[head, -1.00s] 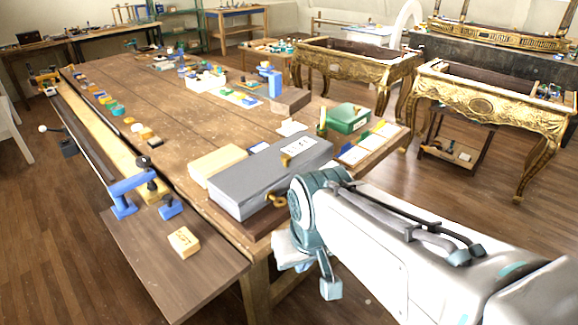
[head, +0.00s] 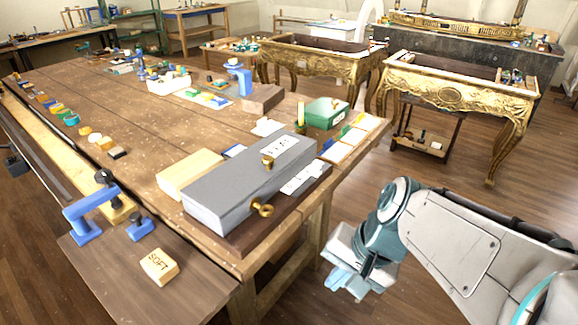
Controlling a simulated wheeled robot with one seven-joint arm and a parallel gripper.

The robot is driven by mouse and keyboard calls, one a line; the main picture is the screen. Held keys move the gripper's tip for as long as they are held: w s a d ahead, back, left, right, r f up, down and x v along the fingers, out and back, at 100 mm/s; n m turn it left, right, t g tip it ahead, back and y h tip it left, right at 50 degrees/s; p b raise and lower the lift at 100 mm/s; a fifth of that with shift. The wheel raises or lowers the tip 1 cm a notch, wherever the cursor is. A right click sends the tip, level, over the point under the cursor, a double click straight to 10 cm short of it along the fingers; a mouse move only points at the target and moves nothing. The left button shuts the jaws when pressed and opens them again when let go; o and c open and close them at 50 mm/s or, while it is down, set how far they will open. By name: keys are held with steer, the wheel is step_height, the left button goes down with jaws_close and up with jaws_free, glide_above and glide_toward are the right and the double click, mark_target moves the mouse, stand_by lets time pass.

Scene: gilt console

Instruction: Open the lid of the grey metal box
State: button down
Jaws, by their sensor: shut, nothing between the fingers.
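The grey metal box (head: 225,201) sits near the front right edge of the wooden workbench in the head view. Its lid is closed, with a white label and a small brass knob (head: 267,161) on top. My gripper (head: 343,283) is to the right of the box and lower, off the bench edge, pointing down and left. It is apart from the box and holds nothing visible. The fingertips are small and partly blurred.
A wooden block (head: 187,173) lies behind the box at left, and a green box (head: 326,112) beyond it at right. Gilt tables (head: 452,95) stand at right. Floor between is free.

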steer(key=w+a+f+m+y+b, duration=0.2)
steer(key=a+f+m+y+b, duration=0.1)
steer(key=a+m, duration=0.15)
steer(key=m+t+y+b, duration=0.7)
steer(key=m+t+b, duration=0.35)
steer(key=m, duration=0.65)
glide_toward(269, 165)
steer(key=shift+t, duration=0.25)
steer(key=f, duration=0.1)
steer(key=w+a+f, duration=0.1)
steer(key=a+f, duration=0.1)
steer(key=shift+w+f+p, duration=0.35)
steer(key=shift+w+p, duration=0.05)
steer(key=shift+w+a+r+p, duration=1)
steer(key=shift+r, duration=0.25)
steer(key=shift+w+a+r, duration=0.1)
steer(key=shift+r, duration=0.35)
steer(key=shift+a, duration=0.1)
steer(key=shift+r+p, duration=0.1)
steer(key=shift+p, duration=0.25)
